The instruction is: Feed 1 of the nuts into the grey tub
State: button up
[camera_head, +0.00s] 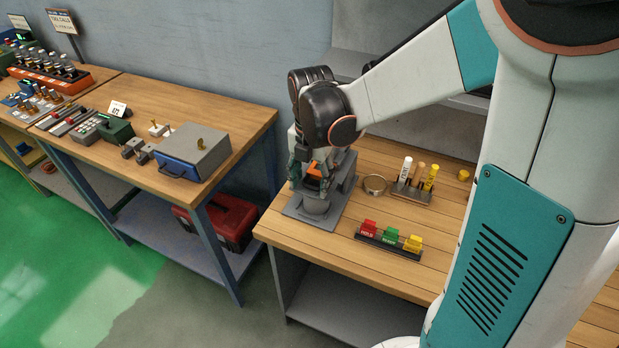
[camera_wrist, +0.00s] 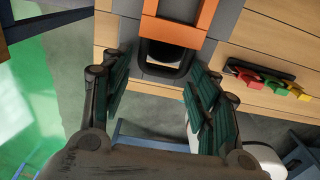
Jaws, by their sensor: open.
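The grey tub (camera_head: 316,205) stands on a grey base plate at the front of the wooden bench. In the wrist view a dark, rounded opening (camera_wrist: 165,58) shows beyond my fingertips; it seems to be the tub's. An orange part (camera_head: 314,170) of the device sits just behind and above the tub; it also shows in the wrist view as an orange frame (camera_wrist: 205,18). My gripper (camera_wrist: 161,78) is open, with its two green-padded fingers apart and nothing between them. In the head view my gripper (camera_head: 313,160) is over the device and hides much of it. No nuts can be made out.
A rack with red, green and yellow blocks (camera_head: 390,237) lies right of the device. Behind it are a ring (camera_head: 375,185), a holder with upright markers (camera_head: 412,187) and a small yellow piece (camera_head: 463,175). Another bench (camera_head: 190,105) with tools stands left, across a gap.

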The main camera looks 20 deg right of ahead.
aim_at(318, 173)
jog(key=c, duration=1.2)
jog(key=w+d, duration=0.3)
jog(key=shift+w+d, duration=0.1)
jog(key=shift+r, duration=0.1)
jog(key=o, duration=1.2)
jog(key=shift+w, duration=0.15)
notch_tip(318, 173, up, 12)
